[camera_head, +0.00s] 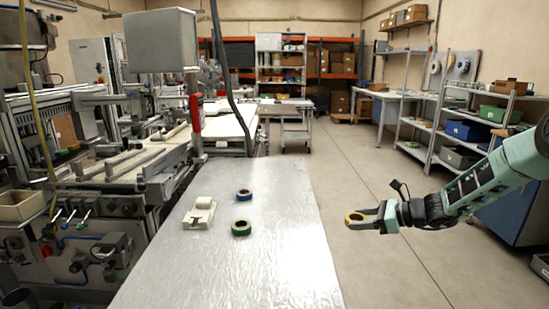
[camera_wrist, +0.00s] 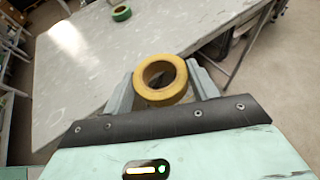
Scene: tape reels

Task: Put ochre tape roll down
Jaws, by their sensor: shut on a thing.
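The ochre tape roll (camera_wrist: 138,87) is held between the two fingers of my gripper (camera_wrist: 160,88) in the wrist view. In the head view the ochre roll (camera_head: 349,218) shows at the tip of my gripper (camera_head: 358,219), right of the metal table (camera_head: 270,270), over the floor. The gripper is shut on the roll. A green tape roll (camera_head: 241,228) and a blue tape roll (camera_head: 244,194) lie on the table. The green roll also shows at the top of the wrist view (camera_wrist: 121,14).
A white tape dispenser (camera_head: 200,213) stands on the table left of the rolls. The table's right and front parts are bare. Machinery (camera_head: 90,190) lines the left side. Shelves (camera_head: 440,140) with boxes stand along the right wall.

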